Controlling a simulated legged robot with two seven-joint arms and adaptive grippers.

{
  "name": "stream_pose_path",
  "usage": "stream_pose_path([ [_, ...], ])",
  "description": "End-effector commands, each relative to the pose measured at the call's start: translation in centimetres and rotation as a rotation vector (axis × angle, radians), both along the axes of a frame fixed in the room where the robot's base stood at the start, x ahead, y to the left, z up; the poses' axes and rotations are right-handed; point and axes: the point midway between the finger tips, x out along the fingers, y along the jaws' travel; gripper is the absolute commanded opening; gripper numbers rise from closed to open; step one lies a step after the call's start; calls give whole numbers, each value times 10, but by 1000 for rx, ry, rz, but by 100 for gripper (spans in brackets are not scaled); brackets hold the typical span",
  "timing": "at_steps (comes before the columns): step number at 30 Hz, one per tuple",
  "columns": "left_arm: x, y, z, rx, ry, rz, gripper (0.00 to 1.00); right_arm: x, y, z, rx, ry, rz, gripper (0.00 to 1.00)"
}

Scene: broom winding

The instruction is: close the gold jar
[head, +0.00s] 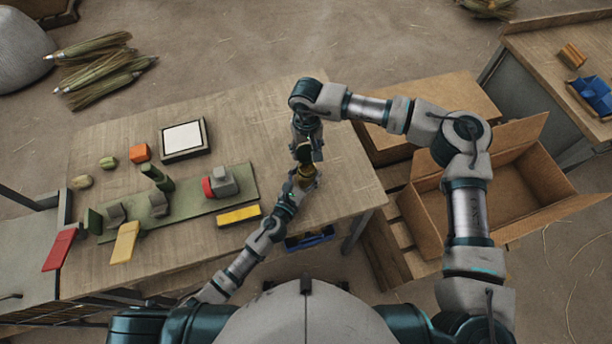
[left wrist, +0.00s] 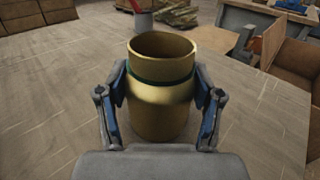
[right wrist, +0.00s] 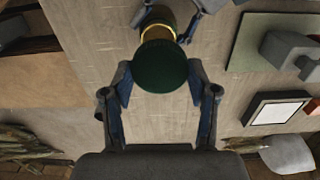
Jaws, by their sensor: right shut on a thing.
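The gold jar (head: 307,183) stands on the wooden table near its right end. In the left wrist view the jar (left wrist: 160,105) is upright with its round mouth open and a dark green ring at its neck. My left gripper (left wrist: 160,92) has a finger against each side of the jar. My right gripper (right wrist: 160,95) is shut on a round dark green lid (right wrist: 160,66). In the head view the lid (head: 303,153) is just above the jar, apart from it. In the right wrist view the lid partly hides the jar (right wrist: 158,33).
A green mat (head: 190,208) with grey and red blocks lies left of the jar, with a yellow block (head: 239,215) beside it. A white-topped square tray (head: 184,140) is behind. An open cardboard box (head: 520,200) stands right of the table. The table around the jar is mostly clear.

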Motion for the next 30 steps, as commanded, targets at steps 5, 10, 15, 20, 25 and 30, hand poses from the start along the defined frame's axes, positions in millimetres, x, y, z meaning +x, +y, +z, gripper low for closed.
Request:
stream_pose_path([
  [5,0,0,0,-2,1,-1,3,0,0,0,0,0,0,40],
  [10,0,1,0,-3,0,-1,3,0,1,-9,-3,2,0,40],
  [15,0,2,0,-3,1,0,3,1,2,-34,-5,4,0,40],
  [20,0,1,0,-2,0,0,3,2,0,-49,-4,3,0,40],
  [25,0,1,0,-2,0,0,3,3,0,-49,-4,1,0,40],
  [30,0,1,0,-2,0,-1,3,3,-1,-49,-4,2,0,40],
])
